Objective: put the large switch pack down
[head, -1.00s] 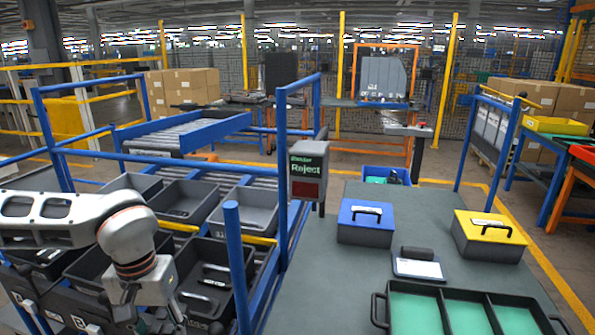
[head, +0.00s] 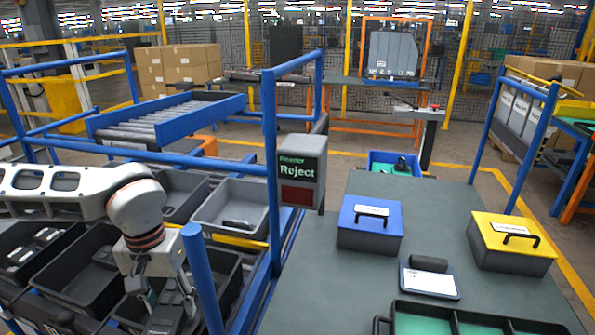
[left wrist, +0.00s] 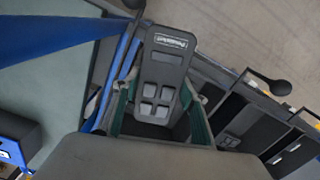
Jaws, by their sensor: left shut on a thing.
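The large switch pack (left wrist: 163,70) is dark grey, with a white label and several light grey buttons. My left gripper (left wrist: 158,112) is shut on it, with green-lined fingers on its two sides in the left wrist view. In the head view, my left gripper (head: 168,300) points down over a black bin beside the blue post. The pack (head: 165,318) shows partly below the fingers, near the bottom edge. I cannot tell whether it touches the bin floor. My right gripper is not in view.
Black and grey bins (head: 85,275) stand around the gripper, some holding dark parts. A blue post (head: 203,285) rises close to its right. A reject reader box (head: 301,170) stands behind. The grey table (head: 320,285) carries a blue case (head: 370,225) and a yellow case (head: 510,243).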

